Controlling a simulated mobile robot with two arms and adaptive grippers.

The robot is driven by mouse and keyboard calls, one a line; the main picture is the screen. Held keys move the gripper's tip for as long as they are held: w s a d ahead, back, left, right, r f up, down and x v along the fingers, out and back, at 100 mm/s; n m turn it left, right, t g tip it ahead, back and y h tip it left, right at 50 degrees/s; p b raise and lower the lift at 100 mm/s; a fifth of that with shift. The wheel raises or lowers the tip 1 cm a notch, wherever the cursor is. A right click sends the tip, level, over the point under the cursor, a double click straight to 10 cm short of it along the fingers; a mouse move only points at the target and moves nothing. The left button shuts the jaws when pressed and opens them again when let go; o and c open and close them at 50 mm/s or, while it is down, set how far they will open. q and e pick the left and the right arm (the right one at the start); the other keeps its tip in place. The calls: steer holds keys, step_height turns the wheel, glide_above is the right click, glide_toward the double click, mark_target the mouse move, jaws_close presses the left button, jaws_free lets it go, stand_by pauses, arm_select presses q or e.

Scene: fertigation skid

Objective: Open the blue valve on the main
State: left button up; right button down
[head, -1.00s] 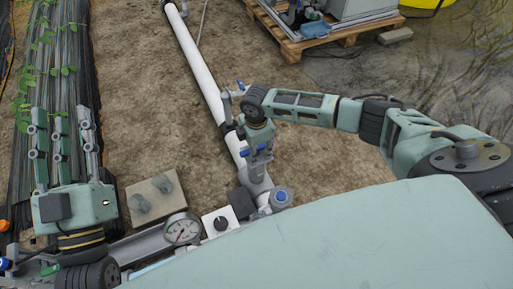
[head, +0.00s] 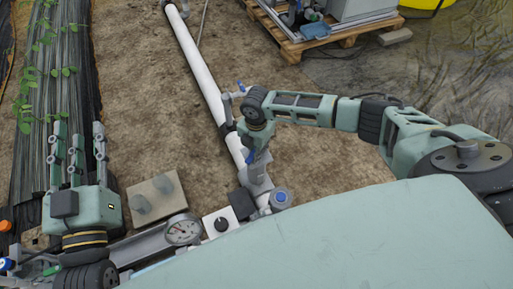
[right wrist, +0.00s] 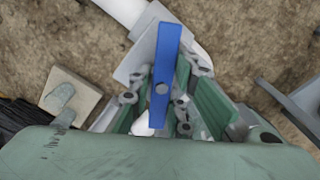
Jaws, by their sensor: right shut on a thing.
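The blue valve handle (right wrist: 165,75) is a flat bar with a central bolt in the right wrist view, running nearly straight up the picture. In the head view a small part of the blue handle (head: 250,156) shows beside my right gripper (head: 257,148), over the white main pipe (head: 200,70). My right gripper also shows in the right wrist view (right wrist: 163,100), its fingers on both sides of the bar and shut on it. The finger contacts are partly hidden. My left gripper (head: 79,142) is open and empty at the left, away from the valve.
A pressure gauge (head: 183,230), a white box with a black knob (head: 220,222) and a blue-capped fitting (head: 280,198) sit near the valve. A concrete block (head: 155,199) lies left. A wooden pallet (head: 330,42) with equipment stands at the back. Bare soil lies between.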

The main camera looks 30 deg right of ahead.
steer(key=n, duration=0.3)
steer(key=shift+s+d+f, duration=0.15)
steer(key=shift+s, duration=0.1)
steer(key=n, duration=0.7)
steer(key=shift+d+n, duration=0.1)
steer(key=shift+n, duration=1.3)
steer(key=c, duration=1.5)
jaws_free()
arm_select(q)
steer(key=shift+d+r+t, duration=0.1)
steer(key=shift+r+t, duration=0.2)
steer(key=shift+r, duration=0.25)
